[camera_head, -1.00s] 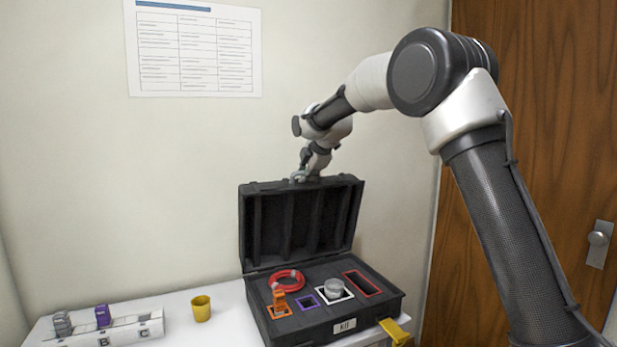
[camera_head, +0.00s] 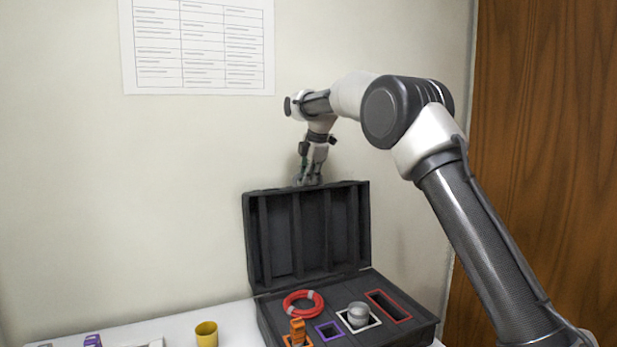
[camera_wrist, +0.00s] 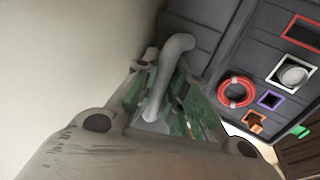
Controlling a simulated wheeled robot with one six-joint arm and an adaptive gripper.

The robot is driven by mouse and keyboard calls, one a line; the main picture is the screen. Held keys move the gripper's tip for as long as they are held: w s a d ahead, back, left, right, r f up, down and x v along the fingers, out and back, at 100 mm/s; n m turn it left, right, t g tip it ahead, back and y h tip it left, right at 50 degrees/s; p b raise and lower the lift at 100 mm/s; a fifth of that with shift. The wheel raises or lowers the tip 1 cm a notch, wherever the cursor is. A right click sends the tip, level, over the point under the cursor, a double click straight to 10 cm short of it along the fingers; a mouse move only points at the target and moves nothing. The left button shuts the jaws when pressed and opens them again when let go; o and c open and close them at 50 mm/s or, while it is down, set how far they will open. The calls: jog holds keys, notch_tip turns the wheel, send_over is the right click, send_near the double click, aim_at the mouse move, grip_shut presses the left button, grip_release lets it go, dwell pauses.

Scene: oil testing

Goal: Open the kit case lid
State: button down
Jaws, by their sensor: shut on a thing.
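The black kit case (camera_head: 345,277) stands on the table with its lid (camera_head: 308,235) raised, standing nearly upright at the back. The ribbed inside of the lid faces my body camera. My gripper (camera_head: 309,182) points down at the middle of the lid's top edge and is shut on the lid there.
The case holds a red ring (camera_head: 303,303), an orange item (camera_head: 297,331), a clear round container (camera_head: 358,313) and colour-framed slots. A yellow cup (camera_head: 206,334) stands left of it. The wall is close behind the lid. A wooden door (camera_head: 545,150) is at the right.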

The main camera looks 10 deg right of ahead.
jog(key=shift+d+r, duration=0.1)
jog(key=c, duration=1.5)
grip_release()
jog(key=shift+o, duration=0.2)
jog(key=v, duration=1.2)
